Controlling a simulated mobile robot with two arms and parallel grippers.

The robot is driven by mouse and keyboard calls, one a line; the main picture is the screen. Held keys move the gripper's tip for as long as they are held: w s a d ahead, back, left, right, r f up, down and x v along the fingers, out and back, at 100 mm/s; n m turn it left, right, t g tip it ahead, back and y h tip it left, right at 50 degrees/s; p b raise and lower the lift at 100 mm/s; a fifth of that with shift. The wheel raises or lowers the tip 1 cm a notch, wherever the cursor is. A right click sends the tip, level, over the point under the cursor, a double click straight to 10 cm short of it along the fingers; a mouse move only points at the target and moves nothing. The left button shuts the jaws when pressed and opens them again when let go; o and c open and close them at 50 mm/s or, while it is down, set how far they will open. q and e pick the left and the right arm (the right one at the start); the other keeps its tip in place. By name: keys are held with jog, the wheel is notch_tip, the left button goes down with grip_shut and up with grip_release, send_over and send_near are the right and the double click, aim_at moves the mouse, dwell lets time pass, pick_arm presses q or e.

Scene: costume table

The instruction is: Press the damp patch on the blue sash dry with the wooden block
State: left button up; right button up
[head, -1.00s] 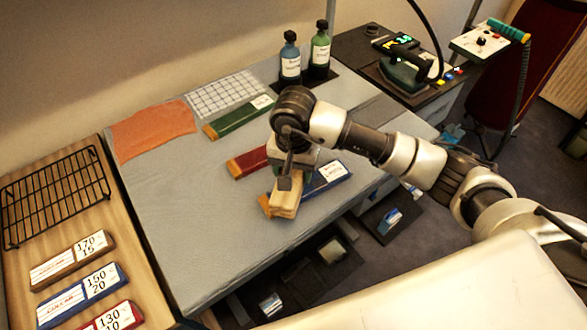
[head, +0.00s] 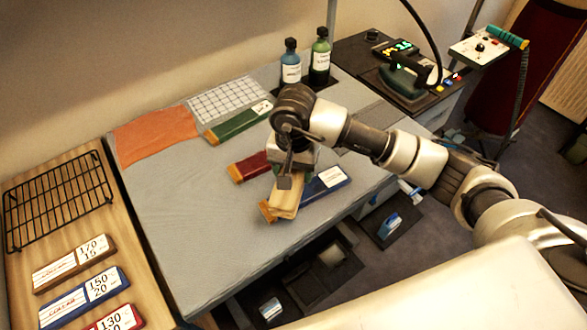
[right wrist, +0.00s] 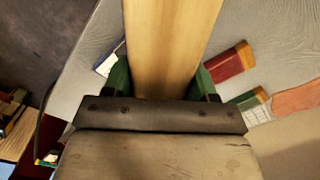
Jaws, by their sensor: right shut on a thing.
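The blue sash (head: 328,183) is a folded strip with a white label and a tan end, lying near the front edge of the grey table. My right gripper (head: 287,182) is shut on the pale wooden block (head: 284,200), which stands out toward the front of the jaws. In the head view the block covers part of the sash near its tan end; I cannot tell whether it touches it. In the right wrist view the block (right wrist: 170,45) sits between the green-sided fingers (right wrist: 160,82). No damp patch can be made out. My left gripper is out of view.
A red sash (head: 248,168) lies close behind the block, with a green sash (head: 240,123), a grid sheet (head: 228,100) and an orange cloth (head: 155,132) farther back. Two bottles (head: 290,65) and an iron (head: 408,75) stand at the back. The table's left front is clear.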

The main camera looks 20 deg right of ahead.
jog(key=shift+r, duration=0.55)
dwell(0.4)
jog(key=shift+s+d+r, duration=0.1)
jog(key=shift+s+d, duration=0.05)
jog(key=s+d+r+n, duration=0.2)
jog(key=s+d+n, duration=0.2)
jog(key=s, duration=0.5)
jog(key=n, duration=0.2)
jog(key=shift+d+n, duration=0.2)
jog(key=shift+n, duration=0.1)
jog(key=shift+s, duration=0.1)
